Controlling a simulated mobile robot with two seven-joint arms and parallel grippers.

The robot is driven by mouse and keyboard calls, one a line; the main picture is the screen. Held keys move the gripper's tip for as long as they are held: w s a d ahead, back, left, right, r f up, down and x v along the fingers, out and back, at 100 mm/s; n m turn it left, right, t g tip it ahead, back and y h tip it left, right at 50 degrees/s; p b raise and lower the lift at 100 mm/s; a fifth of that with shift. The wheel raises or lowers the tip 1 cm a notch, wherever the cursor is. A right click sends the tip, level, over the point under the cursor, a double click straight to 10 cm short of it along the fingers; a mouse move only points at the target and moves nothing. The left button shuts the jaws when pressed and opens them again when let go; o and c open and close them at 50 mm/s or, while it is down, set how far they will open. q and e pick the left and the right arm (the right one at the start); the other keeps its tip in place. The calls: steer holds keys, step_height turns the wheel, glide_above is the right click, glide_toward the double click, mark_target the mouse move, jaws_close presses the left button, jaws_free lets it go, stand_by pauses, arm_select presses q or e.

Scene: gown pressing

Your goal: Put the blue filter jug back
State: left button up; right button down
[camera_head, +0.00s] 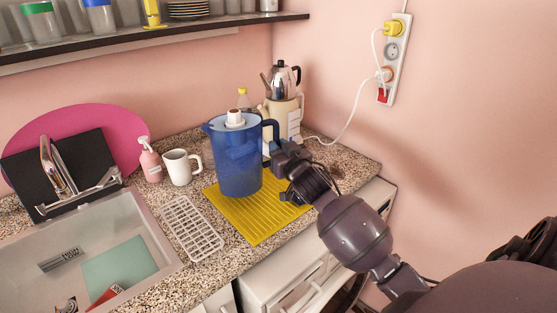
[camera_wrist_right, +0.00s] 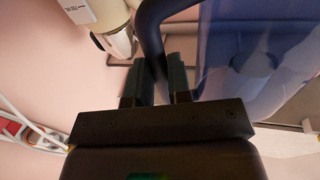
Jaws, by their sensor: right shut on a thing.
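The blue filter jug (camera_head: 238,160) is a translucent blue pitcher with a white cap. In the head view it stands upright over the yellow ribbed mat (camera_head: 258,213); I cannot tell whether its base touches the mat. My right gripper (camera_head: 280,158) is at the jug's right side, at its handle. In the right wrist view the gripper (camera_wrist_right: 165,85) is shut on the dark blue handle (camera_wrist_right: 150,35), and the jug's clear blue wall (camera_wrist_right: 255,70) fills the right side. My left gripper is not in view.
A white mug (camera_head: 180,167) and pink soap bottle (camera_head: 150,162) stand left of the jug. A white rack (camera_head: 190,229) lies beside the mat, next to the sink (camera_head: 165,267). A cream kettle base with a metal pot (camera_head: 283,85) stands behind. A shelf (camera_head: 150,38) hangs above.

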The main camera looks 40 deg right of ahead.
steer(key=shift+f, duration=1.65)
steer(key=shift+f+b, duration=0.1)
steer(key=shift+b, duration=0.2)
steer(key=c, duration=1.1)
jaws_free()
steer(key=shift+f, duration=0.1)
steer(key=shift+o, duration=0.2)
steer(key=s+a, duration=0.2)
steer(key=s, duration=1)
steer(key=shift+f, duration=0.15)
